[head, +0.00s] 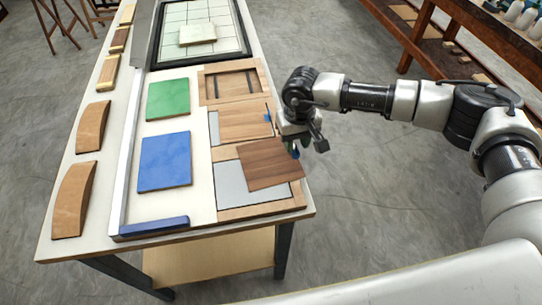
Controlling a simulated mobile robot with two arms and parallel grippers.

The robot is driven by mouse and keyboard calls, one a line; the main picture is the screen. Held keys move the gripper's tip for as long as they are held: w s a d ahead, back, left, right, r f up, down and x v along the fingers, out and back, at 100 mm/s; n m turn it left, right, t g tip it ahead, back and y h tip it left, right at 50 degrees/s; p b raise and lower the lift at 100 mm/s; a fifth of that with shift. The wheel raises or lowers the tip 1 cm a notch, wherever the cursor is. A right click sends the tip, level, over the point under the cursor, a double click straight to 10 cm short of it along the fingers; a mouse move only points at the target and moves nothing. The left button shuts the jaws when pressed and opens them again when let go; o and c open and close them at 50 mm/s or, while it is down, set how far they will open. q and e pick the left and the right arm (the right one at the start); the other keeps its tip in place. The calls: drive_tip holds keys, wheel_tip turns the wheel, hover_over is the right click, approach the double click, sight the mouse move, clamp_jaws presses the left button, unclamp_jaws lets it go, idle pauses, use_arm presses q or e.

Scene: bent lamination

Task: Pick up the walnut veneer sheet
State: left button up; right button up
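The walnut veneer sheet (268,163) is a dark brown, grained square. It lies askew over the near wooden-framed tray, covering part of the tray's grey bottom (238,190). My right gripper (294,151) is at the sheet's right edge, pointing down, and appears shut on that edge. The fingertips are small and partly hidden by the gripper body. The sheet appears raised above the tray, though its height is hard to judge. My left gripper is not in view.
A lighter wood sheet (245,120) lies in the tray behind. An empty-looking wooden frame (232,83) is further back. Green (168,99) and blue (165,161) panels lie left of the trays. Curved wooden blocks (75,200) line the table's left edge.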

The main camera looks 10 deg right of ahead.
drive_tip(key=shift+f, duration=0.55)
clamp_jaws()
drive_tip(key=shift+r, duration=0.1)
